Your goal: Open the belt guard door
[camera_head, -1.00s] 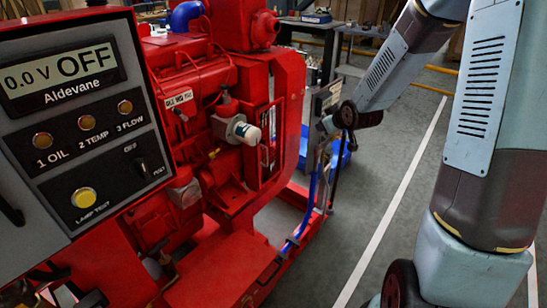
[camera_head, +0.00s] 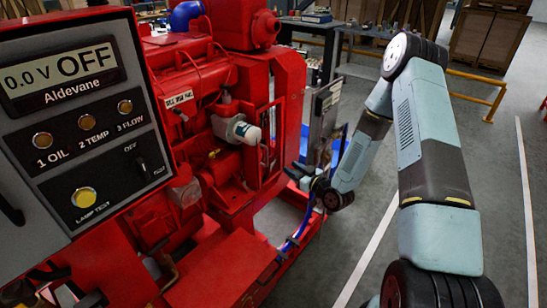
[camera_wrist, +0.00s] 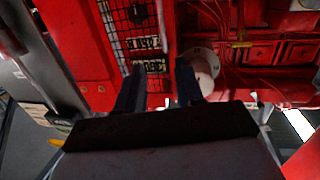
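The belt guard shows in the wrist view as a red panel with a black wire-mesh window (camera_wrist: 117,22). White labels with dark lettering are at the mesh's lower end. Which part is the door, its hinge and its latch I cannot make out. In the head view the red housing (camera_head: 288,100) at the engine's right end stands just behind my gripper (camera_head: 298,174). In the wrist view my gripper (camera_wrist: 160,78) points toward the mesh's lower end, its two dark fingers apart with nothing seen between them. Whether a finger touches the guard I cannot tell.
A grey control panel (camera_head: 75,110) reading OFF fills the left of the head view. A white-capped filter (camera_head: 247,133) sticks out from the red engine. A blue hose (camera_head: 300,228) runs by the red base frame.

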